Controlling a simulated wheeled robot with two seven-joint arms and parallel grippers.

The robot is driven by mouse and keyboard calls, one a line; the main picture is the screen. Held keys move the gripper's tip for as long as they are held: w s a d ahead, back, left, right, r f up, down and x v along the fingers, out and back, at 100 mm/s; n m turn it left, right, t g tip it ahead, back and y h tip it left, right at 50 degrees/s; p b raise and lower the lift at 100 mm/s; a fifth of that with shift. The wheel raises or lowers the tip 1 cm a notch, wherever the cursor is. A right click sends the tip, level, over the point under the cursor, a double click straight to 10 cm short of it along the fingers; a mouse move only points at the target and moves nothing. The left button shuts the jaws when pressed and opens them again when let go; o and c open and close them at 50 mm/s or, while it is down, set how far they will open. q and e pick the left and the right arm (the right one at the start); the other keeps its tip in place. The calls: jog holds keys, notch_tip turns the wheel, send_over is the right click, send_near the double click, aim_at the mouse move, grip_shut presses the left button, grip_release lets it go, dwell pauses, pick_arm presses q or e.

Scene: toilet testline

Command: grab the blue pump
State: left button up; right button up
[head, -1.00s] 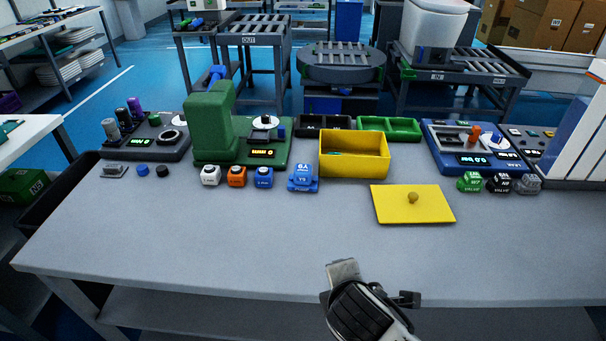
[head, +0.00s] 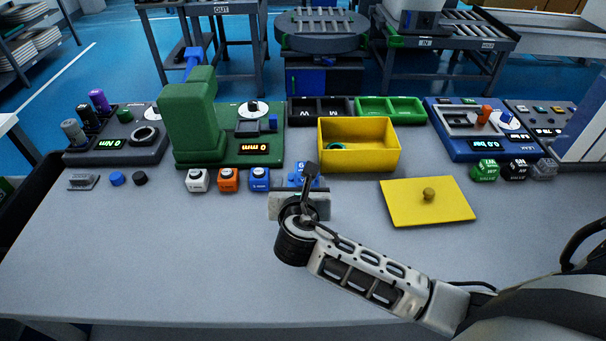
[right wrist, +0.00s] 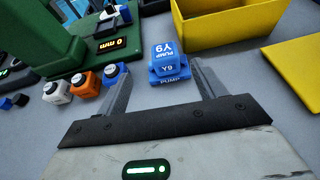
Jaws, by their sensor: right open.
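The blue pump (right wrist: 168,62) stands on the bench and is marked "PUMP" and "Y9" in the right wrist view. In the head view the pump (head: 296,180) is mostly hidden behind my right gripper. My right gripper (head: 303,190) is open, just in front of the pump. In the right wrist view the two fingers of my right gripper (right wrist: 166,80) are spread, with the pump showing between and just beyond their tips. Nothing is held. My left gripper is not in view.
A yellow box (head: 360,161) stands behind and right of the pump; a yellow knobbed lid (head: 440,209) lies right. Blue (head: 259,180), orange (head: 228,180) and white (head: 198,181) blocks sit left. A green machine (head: 192,118) stands behind them. The front bench is clear.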

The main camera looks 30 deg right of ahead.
aim_at(302, 167)
jog(key=x, duration=0.4)
jog(key=shift+w+d+f, duration=0.1)
jog(key=shift+w, duration=0.05)
jog(key=shift+s+d+x, duration=0.1)
jog(key=shift+x, duration=1.2)
jog(key=shift+s+d+x, duration=0.1)
jog(key=shift+d+x, duration=0.05)
jog(key=shift+x, duration=1.15)
jog(key=shift+f, duration=0.2)
jog(key=c, duration=1.3)
